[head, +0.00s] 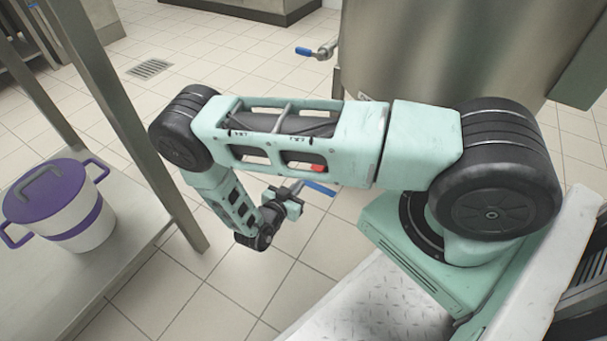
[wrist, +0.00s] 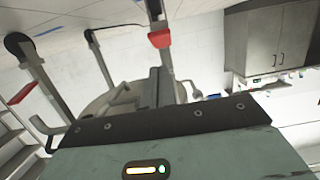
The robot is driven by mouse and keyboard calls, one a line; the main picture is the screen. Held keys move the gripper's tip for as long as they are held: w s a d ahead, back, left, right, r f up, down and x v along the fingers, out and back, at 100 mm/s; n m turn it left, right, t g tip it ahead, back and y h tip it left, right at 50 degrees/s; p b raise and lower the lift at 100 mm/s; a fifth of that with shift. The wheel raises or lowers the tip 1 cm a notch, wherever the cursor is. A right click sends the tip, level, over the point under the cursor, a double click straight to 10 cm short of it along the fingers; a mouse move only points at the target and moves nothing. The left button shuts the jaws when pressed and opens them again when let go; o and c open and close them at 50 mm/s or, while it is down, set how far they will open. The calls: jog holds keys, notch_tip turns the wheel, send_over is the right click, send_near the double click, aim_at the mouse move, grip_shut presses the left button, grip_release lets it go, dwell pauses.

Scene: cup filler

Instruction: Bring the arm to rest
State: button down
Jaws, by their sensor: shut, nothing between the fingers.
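My mint-and-black arm (head: 290,135) reaches leftward across the head view, with its forearm bent down toward the floor. My gripper (head: 290,197) hangs below the upper link, small and partly hidden in the head view. In the wrist view the dark fingers of my gripper (wrist: 160,85) are together with nothing between them. They point away over the mint gripper body.
A steel table (head: 128,262) at the left bears a white pot with a purple lid (head: 55,190). A large steel vessel (head: 430,50) with a blue-handled tap (head: 318,50) stands behind the arm. Tiled floor (head: 235,285) lies below my gripper. The wrist view shows red handles (wrist: 160,38) and cabinets (wrist: 270,45).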

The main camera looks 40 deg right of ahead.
jog(key=shift+s+a, duration=0.1)
jog(key=shift+a, duration=0.2)
dwell(0.4)
